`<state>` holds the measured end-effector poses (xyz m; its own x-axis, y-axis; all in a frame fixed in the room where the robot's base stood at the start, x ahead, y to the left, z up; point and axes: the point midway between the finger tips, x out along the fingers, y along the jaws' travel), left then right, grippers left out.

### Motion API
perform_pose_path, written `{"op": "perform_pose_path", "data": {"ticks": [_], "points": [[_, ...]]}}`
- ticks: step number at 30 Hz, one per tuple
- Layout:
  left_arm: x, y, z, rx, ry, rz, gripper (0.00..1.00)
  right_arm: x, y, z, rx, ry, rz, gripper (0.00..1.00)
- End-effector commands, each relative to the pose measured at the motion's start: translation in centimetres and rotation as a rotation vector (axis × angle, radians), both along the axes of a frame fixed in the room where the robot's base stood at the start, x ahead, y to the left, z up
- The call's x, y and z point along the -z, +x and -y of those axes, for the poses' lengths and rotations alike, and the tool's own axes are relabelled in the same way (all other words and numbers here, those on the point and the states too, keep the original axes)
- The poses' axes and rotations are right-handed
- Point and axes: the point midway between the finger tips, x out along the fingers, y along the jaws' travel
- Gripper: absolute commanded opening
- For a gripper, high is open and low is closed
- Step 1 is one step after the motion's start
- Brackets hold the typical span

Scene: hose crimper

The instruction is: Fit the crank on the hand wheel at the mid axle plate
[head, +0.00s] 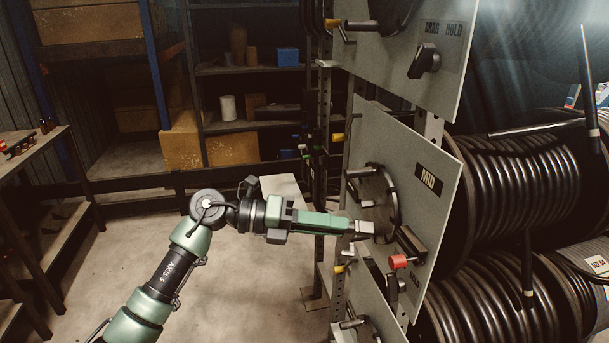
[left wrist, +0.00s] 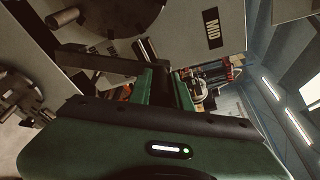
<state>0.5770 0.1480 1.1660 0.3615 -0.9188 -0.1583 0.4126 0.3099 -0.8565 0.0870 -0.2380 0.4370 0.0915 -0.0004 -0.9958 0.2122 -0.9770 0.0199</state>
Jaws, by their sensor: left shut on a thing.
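The mid axle plate (head: 425,205) is a grey panel with a black MID label, right of centre in the head view. Its dark round hand wheel (head: 384,190) has a peg at the upper left. The wheel also shows at the top of the left wrist view (left wrist: 125,14). My left gripper (head: 352,228) is in front of the wheel's lower part, shut on a dark bar (left wrist: 95,62), which appears to be the crank. The bar extends left from the fingers in the wrist view. I cannot tell whether it touches the wheel. My right gripper is not in view.
A black lever (head: 411,241) and a red knob (head: 398,261) stick out at the mid plate's lower part. The upper plate (head: 400,30) carries another lever. Black hose reels (head: 520,170) fill the right side. Open floor (head: 250,290) lies left of the rack.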

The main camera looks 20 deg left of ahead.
Motion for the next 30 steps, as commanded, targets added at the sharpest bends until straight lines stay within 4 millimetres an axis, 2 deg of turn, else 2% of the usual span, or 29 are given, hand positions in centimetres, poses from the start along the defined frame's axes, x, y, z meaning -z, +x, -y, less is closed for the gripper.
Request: {"op": "perform_pose_path", "data": {"ticks": [1,3,9,24,30], "points": [[-2.0,0.6,-1.3,-0.061,-0.041,0.019,0.00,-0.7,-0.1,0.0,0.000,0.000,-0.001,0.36],[-3.7,1.4,-3.1,-0.125,-0.082,0.041,0.00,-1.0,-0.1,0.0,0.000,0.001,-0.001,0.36],[-6.1,2.4,-6.0,-0.211,-0.137,0.074,0.00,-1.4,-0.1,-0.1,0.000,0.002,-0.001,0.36],[-6.2,2.4,-6.7,-0.220,-0.139,0.082,0.00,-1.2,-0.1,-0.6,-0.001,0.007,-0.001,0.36],[-6.5,3.0,-5.7,-0.218,-0.143,0.082,0.00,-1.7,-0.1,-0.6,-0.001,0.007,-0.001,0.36]]}}
